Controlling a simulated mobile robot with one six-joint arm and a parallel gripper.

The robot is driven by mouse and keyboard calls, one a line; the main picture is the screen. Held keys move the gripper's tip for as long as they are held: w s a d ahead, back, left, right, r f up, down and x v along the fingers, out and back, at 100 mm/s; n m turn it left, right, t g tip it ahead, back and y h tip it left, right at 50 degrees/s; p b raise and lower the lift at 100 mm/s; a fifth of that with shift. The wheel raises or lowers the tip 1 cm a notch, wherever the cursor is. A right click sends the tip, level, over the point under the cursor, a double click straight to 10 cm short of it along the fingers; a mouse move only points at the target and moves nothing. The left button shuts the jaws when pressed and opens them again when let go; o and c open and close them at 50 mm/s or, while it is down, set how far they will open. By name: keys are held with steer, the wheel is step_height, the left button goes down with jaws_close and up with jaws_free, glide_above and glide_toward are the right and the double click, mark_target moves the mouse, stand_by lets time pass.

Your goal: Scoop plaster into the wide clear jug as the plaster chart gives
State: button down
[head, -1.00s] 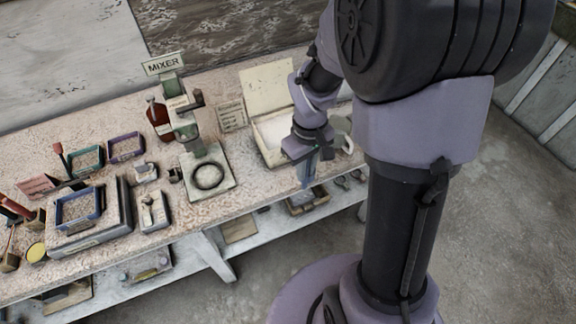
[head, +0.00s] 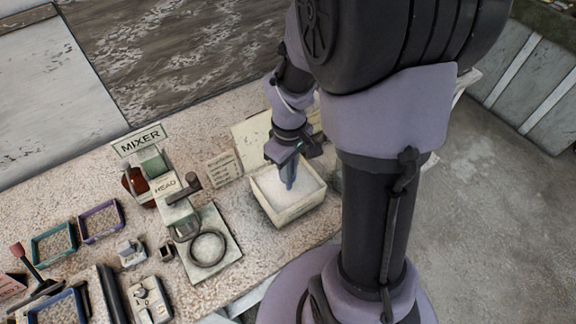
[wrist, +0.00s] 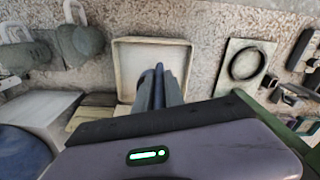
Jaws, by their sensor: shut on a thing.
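My gripper (head: 288,163) is shut on a slim blue-grey tool (head: 289,180), which seems to be the scoop. It points down into the open cream box (head: 297,212), which holds white plaster (head: 306,184). The tool's lower end is hidden in the wrist view, where it reaches over the box (wrist: 124,65). The wrist view also shows two greyish jugs with handles (wrist: 82,42) (wrist: 28,55) left of the box; I cannot tell which is the wide one.
The mixer (head: 178,205) with its ring plate stands left of the box. Trays (head: 54,243) (head: 102,221) and small items fill the bench's left end. My arm hides the bench right of the box in the head view. The front bench strip below the box is clear.

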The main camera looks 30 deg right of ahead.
mark_target(289, 186)
step_height(289, 186, down, 9)
steer(key=b, duration=0.6)
steer(key=shift+r+b, duration=0.1)
steer(key=shift+b, duration=0.2)
steer(key=shift+r, duration=0.15)
step_height(289, 186, up, 10)
steer(key=p, duration=0.9)
